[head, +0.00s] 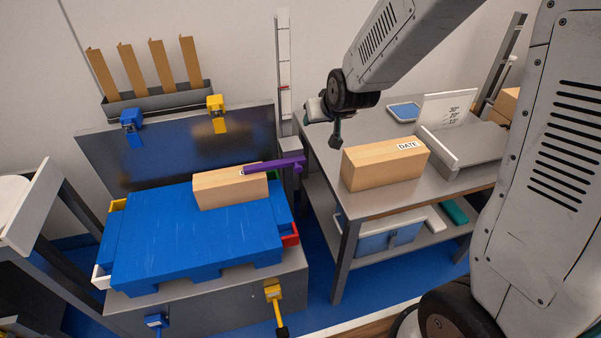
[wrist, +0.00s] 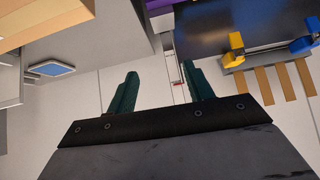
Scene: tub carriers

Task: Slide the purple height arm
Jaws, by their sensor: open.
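The purple height arm (head: 274,165) reaches left from the foot of an upright scale post (head: 284,70). Its bar lies across the top of a cardboard box (head: 230,190) on the blue tub carrier (head: 190,250); I cannot tell whether it touches the box. A bit of purple also shows at the top edge of the wrist view (wrist: 158,4). My gripper (head: 337,130) is up and to the right of the purple arm, apart from it. In the wrist view its two dark green fingers (wrist: 160,72) are spread with nothing between them.
A dark panel (head: 185,150) with blue and yellow clamps stands behind the carrier. A shelf frame (head: 35,220) is at far left.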

